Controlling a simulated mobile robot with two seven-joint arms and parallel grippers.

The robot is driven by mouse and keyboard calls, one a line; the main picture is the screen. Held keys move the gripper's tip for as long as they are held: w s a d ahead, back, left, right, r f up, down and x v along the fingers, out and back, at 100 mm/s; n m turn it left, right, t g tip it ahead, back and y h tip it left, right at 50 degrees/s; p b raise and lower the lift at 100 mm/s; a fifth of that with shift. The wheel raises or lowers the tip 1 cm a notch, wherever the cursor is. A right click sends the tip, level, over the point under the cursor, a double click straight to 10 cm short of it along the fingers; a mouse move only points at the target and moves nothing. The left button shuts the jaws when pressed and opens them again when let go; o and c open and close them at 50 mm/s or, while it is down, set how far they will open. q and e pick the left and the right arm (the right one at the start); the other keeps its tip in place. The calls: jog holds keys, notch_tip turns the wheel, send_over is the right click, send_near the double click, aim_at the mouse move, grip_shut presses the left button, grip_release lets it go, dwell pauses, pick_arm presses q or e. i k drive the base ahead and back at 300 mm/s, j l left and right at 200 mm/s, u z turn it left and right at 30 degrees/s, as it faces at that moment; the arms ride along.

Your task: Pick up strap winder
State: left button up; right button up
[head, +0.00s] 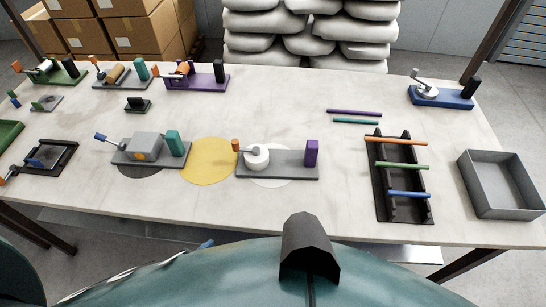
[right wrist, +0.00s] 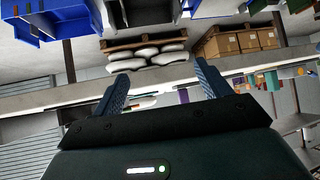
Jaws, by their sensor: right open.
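Several crank devices stand on the table, and I cannot tell for certain which one is the strap winder. One in the middle front has a white drum (head: 257,158), an orange-knobbed crank and a purple block on a grey base. A similar crank device (head: 427,91) with a pale drum, blue base and black block is at the back right. A grey box device (head: 146,147) with a blue-handled crank and teal block is front left. My right gripper (right wrist: 161,70) is open and empty, away from the table devices. My left gripper is out of view.
A black rack (head: 378,200) holds orange, green and blue rods. An empty grey tray (head: 505,205) is at the right edge. Purple and teal rods (head: 355,115) lie behind the rack. More crank devices (head: 200,80) line the back left. The table's middle back is clear.

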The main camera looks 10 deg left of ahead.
aim_at(275, 164)
jog(key=k+z, duration=0.1)
jog(key=k, duration=0.55)
jog(key=z, duration=1.45)
jog(key=j, duration=0.45)
jog(key=k+j+z, duration=0.1)
jog(key=j, duration=0.4)
